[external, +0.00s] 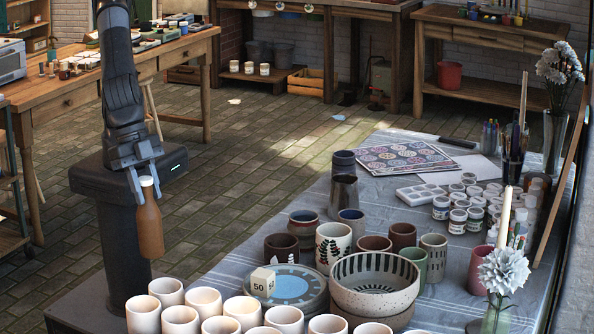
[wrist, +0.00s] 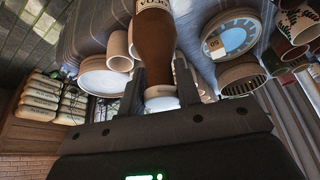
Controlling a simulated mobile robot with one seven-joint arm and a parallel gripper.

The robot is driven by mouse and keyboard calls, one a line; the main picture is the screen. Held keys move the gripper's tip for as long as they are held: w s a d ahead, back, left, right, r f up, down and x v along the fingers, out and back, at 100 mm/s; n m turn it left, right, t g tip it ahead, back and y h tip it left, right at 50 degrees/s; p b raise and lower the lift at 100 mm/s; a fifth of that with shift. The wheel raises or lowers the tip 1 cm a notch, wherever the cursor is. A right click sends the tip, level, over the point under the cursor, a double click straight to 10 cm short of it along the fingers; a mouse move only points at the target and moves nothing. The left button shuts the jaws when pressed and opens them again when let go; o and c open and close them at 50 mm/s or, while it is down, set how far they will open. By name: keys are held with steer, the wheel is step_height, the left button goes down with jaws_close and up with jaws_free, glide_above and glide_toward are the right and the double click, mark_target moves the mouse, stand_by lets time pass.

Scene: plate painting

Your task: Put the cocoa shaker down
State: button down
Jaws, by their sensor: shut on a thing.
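The cocoa shaker (external: 150,222) is a brown bottle with a white cap, hanging upright in the external view. My gripper (external: 143,180) is shut on it near the white cap, left of the table and clear of any surface. In the wrist view the shaker (wrist: 154,40) shows brown with a pale label, between the two fingers of my gripper (wrist: 158,88). The table (external: 345,195) with a striped grey cloth lies to the right of the shaker.
Several white cups (external: 205,300) crowd the near end of the table. A blue plate (external: 291,287) with a "50" block (external: 262,282) and a speckled bowl (external: 375,290) stand beside them. Painted cups, paint jars (external: 457,220) and a flower vase (external: 503,275) fill much of the rest.

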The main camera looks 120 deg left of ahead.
steer(key=w+a+f, duration=0.4)
steer(key=w+f, duration=0.6)
steer(key=f, duration=0.1)
steer(key=shift+w+a, duration=0.3)
steer(key=shift+w, duration=0.05)
steer(key=shift+f, duration=0.2)
steer(key=c, duration=1)
jaws_free()
steer(key=shift+c, duration=0.2)
